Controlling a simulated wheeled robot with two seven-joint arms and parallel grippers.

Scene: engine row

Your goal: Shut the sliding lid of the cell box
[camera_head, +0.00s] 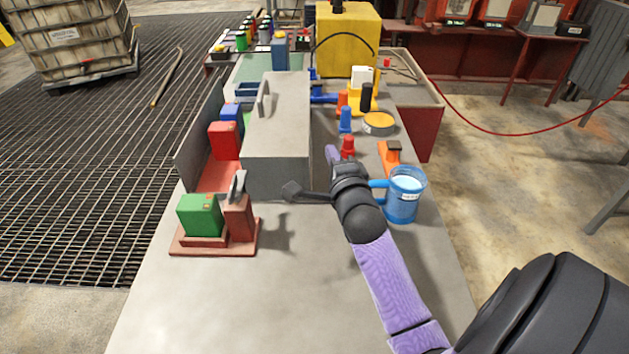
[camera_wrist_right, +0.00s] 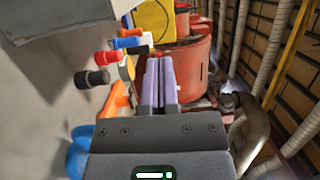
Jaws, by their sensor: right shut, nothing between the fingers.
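The grey cell box (camera_head: 196,135) stands on the table left of centre. Its grey lid (camera_head: 290,110) covers the right part, and a handle (camera_head: 262,97) stands near the lid's left edge. The left part is open, showing a red cell (camera_head: 224,140), a blue cell (camera_head: 231,113) and a bare red floor. My right gripper (camera_head: 331,153) is shut and empty, to the right of the box and apart from it. Its purple fingers also show in the wrist view (camera_wrist_right: 160,75), with a grey corner of the box or lid at top left. My left gripper is out of view.
A green block (camera_head: 199,215) sits in a red-brown stand in front of the box. A blue mug (camera_head: 401,200), an orange tool (camera_head: 390,157) and a red knobbed piece (camera_head: 347,146) are close to my right gripper. The table's front is clear.

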